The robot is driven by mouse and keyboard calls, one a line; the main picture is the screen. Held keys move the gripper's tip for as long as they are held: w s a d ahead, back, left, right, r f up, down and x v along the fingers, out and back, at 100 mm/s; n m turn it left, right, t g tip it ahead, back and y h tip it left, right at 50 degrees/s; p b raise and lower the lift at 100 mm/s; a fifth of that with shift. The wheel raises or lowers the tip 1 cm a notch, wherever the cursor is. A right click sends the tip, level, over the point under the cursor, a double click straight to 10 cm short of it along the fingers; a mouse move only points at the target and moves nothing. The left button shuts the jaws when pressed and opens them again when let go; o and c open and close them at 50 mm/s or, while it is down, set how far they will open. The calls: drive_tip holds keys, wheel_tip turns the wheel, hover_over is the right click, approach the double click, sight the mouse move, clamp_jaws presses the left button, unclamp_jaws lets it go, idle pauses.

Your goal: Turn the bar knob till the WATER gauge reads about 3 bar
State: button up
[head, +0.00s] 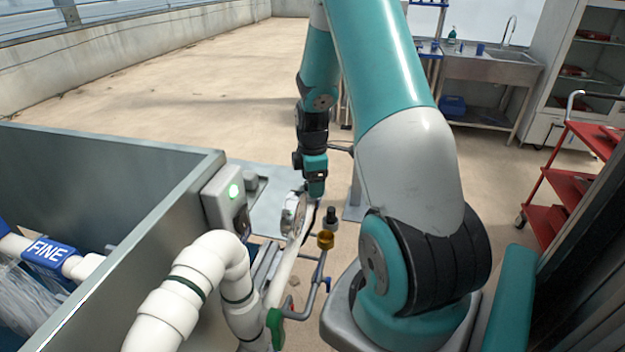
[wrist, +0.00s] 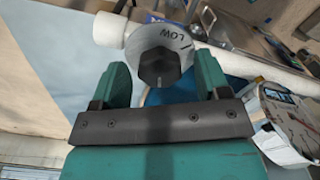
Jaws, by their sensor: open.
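A small light mark shows on the knob's near edge. My gripper (wrist: 161,80) is open, with one teal finger on each side of the knob; gaps show between fingers and knob. In the head view my gripper (head: 316,188) points down just above a pale round face (head: 291,214) on the white pipework. I cannot tell whether that face is the WATER gauge; no gauge reading is legible in either view.
A grey box (head: 222,205) with a lit green light stands left of my gripper. Thick white pipes (head: 190,283), a brass fitting (head: 325,239) and a green handle (head: 275,328) are close below. A red cart (head: 570,190) stands at right; open floor (head: 180,110) lies behind.

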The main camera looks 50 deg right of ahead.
drive_tip(key=c, duration=0.9)
